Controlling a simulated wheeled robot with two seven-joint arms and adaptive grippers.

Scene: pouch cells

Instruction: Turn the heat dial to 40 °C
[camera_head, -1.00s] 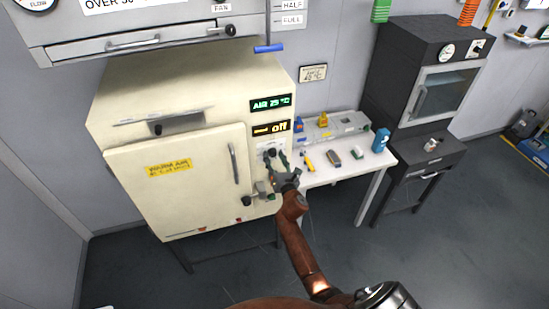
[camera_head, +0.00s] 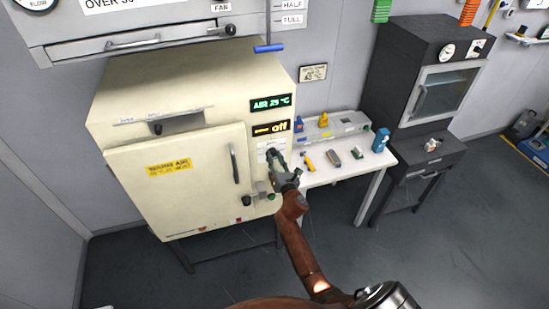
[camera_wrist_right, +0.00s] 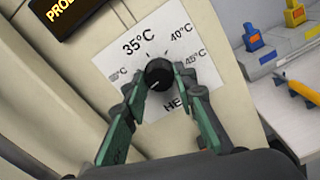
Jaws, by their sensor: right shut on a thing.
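The heat dial (camera_wrist_right: 159,74) is a round black knob on a white plate (camera_wrist_right: 122,60) marked 35 °C, 40 °C and 45 °C, with another mark at the left. It sits on the front of the cream oven (camera_head: 190,180). My right gripper (camera_wrist_right: 160,84) is shut on the dial, one green-padded finger on each side. In the head view my right gripper (camera_head: 276,160) covers most of the dial. A small light line on the dial points to the lower left. The displays read "AIR 25 °C" (camera_head: 270,103) and "off" (camera_head: 271,128). My left gripper is not in view.
The oven door handle (camera_head: 235,166) and a dark knob (camera_head: 247,200) are left of and below the gripper. A white table (camera_head: 335,172) with several small items stands at the right, with a black oven (camera_head: 425,75) beyond it.

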